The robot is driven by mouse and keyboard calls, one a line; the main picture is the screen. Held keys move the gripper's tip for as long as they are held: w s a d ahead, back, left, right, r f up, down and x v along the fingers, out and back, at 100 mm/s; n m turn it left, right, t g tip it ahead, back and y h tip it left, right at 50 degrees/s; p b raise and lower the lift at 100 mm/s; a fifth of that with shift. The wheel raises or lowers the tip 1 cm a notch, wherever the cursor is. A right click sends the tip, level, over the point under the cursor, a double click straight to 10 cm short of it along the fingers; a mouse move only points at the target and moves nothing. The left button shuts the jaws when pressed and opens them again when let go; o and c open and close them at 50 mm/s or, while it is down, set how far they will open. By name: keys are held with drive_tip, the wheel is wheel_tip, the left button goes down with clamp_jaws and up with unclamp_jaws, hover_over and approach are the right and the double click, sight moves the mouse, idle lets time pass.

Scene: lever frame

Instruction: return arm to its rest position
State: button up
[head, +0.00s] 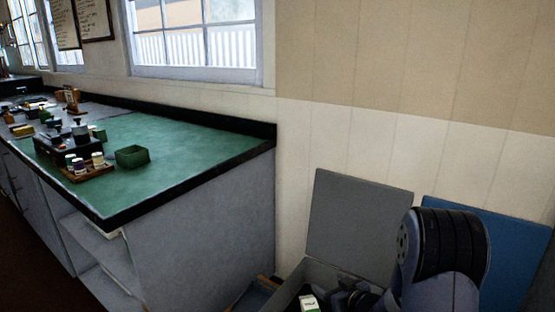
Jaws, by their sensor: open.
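My arm (440,250) shows at the lower right, with a large rounded dark joint and a grey link running down out of the picture. A dark shape (352,298) to its left, at the bottom edge, appears to be my wrist and gripper, only partly visible. Its fingers cannot be made out clearly. It is in front of or over an open grey box (360,220) with a raised lid. A small white container with a green label (308,303) shows just left of it; I cannot tell whether they touch.
A green-topped counter (190,138) with a black edge runs along the left. On it are a green open box (132,156), a wooden tray (88,173) with small bottles, and dark equipment. A blue panel (515,250) stands behind my arm. Open shelves (100,245) are under the counter.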

drive_tip(key=shift+r+p, duration=1.1)
drive_tip(key=shift+r, duration=0.6)
drive_tip(key=shift+f, duration=0.1)
